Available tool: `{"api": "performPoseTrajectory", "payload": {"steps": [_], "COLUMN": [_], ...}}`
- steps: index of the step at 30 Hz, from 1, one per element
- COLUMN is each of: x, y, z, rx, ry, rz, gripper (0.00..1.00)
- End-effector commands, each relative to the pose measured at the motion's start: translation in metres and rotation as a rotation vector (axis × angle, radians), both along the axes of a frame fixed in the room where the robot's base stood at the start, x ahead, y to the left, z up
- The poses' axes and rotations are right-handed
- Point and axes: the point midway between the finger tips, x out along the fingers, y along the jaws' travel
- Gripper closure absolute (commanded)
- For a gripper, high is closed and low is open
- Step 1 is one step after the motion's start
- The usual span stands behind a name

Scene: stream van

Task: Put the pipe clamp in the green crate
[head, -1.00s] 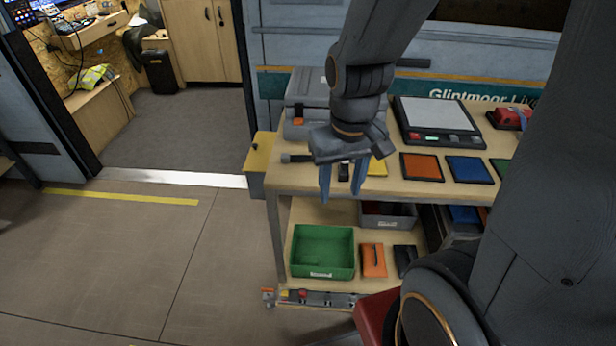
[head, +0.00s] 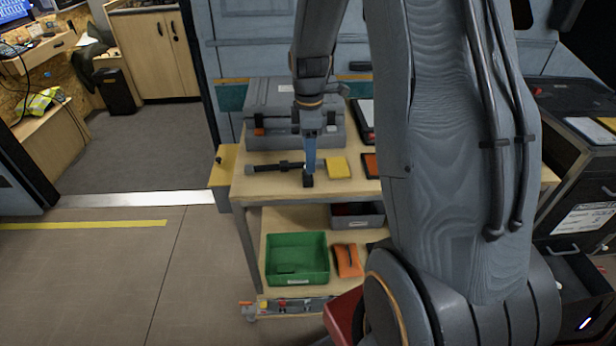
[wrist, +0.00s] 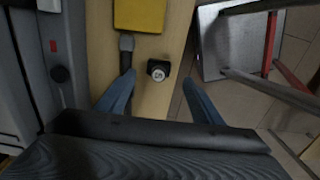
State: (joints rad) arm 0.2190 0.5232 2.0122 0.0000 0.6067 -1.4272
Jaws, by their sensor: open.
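A small black block with a pale round face, seemingly the pipe clamp (head: 307,181), is at the front edge of the cart's top. In the wrist view the pipe clamp (wrist: 158,71) lies ahead between the fingertips, and neither finger visibly touches it. My gripper (head: 310,168) is open and points down beside it; both blue fingers show apart in the wrist view (wrist: 159,84). The green crate (head: 310,278) stands on the lower shelf, below and slightly left of my gripper. It looks empty apart from a darker patch inside.
A dark bar-like tool (head: 275,167) lies close left of the block. A yellow pad (head: 338,167) lies to its right and a grey case (head: 265,100) behind. An orange item (head: 347,261) sits beside the crate. My arm hides the cart's right part. The floor at left is clear.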

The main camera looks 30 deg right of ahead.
Motion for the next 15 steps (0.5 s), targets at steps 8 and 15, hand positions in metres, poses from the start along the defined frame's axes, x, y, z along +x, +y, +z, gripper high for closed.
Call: {"api": "performPoseTrajectory", "payload": {"steps": [8,15], "x": [0.000,0.002], "y": [0.001,0.003], "z": [-0.024,-0.054], "rx": [0.001,0.001], "ry": [0.002,0.002], "rz": [-0.002,-0.003], "gripper": [0.39,0.39]}}
